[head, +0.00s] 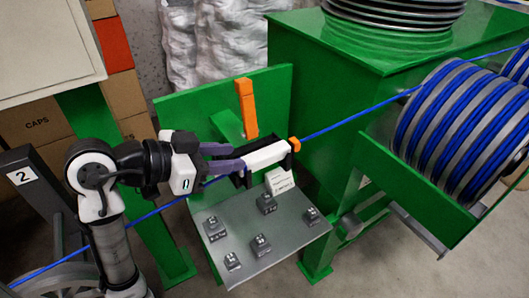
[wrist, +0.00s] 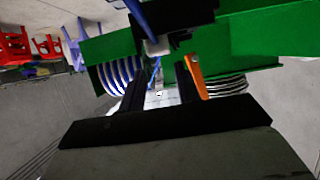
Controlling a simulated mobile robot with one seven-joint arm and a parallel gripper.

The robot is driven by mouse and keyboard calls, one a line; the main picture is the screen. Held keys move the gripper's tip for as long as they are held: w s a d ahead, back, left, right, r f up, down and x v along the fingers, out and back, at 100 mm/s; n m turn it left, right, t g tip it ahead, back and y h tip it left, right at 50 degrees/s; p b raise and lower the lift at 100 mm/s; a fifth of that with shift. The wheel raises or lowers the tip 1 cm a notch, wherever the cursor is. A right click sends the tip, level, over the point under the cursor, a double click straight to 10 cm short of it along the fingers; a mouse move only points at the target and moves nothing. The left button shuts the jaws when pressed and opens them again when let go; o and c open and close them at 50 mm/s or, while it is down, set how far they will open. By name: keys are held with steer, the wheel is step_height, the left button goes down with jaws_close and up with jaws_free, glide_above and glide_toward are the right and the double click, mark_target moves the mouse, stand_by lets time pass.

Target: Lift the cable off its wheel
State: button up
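The blue cable (head: 345,120) runs taut from the lower left, behind my gripper and the white guide box (head: 266,155), then up to the right. It also shows in the wrist view (wrist: 141,16). My gripper (head: 237,157) points right, with two purplish fingers spread at the left end of the white box. In the wrist view its dark fingers stand apart, with no cable clearly between them. A spoked wheel (head: 62,279) is partly visible at the lower left, mostly behind my arm. I cannot tell which wheel carries the cable near the gripper.
An orange lever (head: 246,108) stands on the green panel (head: 188,108) just above the fingers. A grey plate (head: 265,238) with several small blocks lies below. Large blue-striped drums (head: 460,125) are at the right, beside a green cabinet (head: 330,62). Cartons (head: 33,120) stand at the left.

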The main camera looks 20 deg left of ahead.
mark_target(258, 155)
steer(key=p+x, duration=0.2)
steer(key=x, duration=0.6)
steer(key=shift+w+d+f, duration=0.1)
steer(key=shift+w+f, duration=0.1)
steer(key=shift+w, duration=0.05)
steer(key=shift+c, duration=0.2)
steer(key=c, duration=0.5)
steer(key=shift+r, duration=0.1)
step_height(258, 155, up, 20)
steer(key=shift+f+b, duration=0.1)
steer(key=shift+b, duration=0.3)
